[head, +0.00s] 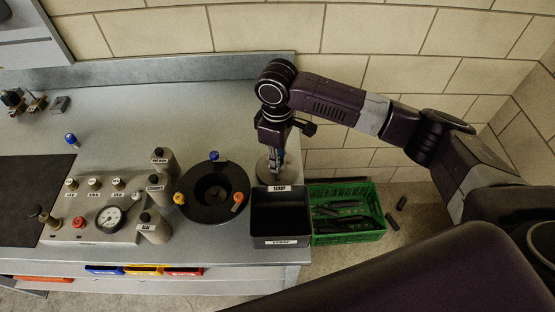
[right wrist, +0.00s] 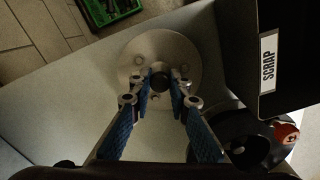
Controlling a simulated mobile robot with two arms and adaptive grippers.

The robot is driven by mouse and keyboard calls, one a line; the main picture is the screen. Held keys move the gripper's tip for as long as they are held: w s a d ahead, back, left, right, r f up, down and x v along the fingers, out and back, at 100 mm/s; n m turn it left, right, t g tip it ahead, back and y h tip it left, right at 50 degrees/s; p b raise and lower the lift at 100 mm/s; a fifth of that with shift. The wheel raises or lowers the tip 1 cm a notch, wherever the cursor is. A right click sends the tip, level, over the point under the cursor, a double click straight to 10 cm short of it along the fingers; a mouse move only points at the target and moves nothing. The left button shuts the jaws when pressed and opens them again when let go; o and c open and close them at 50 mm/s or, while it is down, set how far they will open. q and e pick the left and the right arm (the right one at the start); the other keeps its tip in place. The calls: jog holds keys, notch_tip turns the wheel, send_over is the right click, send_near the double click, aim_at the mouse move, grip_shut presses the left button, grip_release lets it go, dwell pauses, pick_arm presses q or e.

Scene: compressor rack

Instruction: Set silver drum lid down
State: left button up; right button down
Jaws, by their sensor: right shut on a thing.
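The silver drum lid (head: 263,172) is a round metal disc at the right end of the bench, just behind the black scrap bin. My right gripper (head: 276,165) reaches down on it from above and hides part of it. In the right wrist view the lid (right wrist: 186,52) lies flat to the camera, and the blue-padded fingers (right wrist: 160,84) are shut around its dark centre knob. I cannot tell whether the lid touches the bench. The black round drum (head: 213,212) stands open to the left, with blue, yellow and orange knobs around its rim. My left gripper is not in view.
The scrap bin (head: 280,228) stands between drum and bench edge, close to the lid. A green crate (head: 345,238) with dark pieces is beyond the edge, lower down. Grey canisters (head: 154,227) and a gauge panel (head: 88,238) are left of the drum. The bench behind the drum is clear.

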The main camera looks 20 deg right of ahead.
jog(key=shift+f, duration=0.25)
jog(key=shift+f, duration=0.1)
jog(key=c, duration=1.8)
grip_release()
jog(key=shift+r, duration=0.45)
notch_tip(320, 180, up, 11)
jog(key=shift+r+b, duration=0.15)
jog(key=shift+b, duration=0.9)
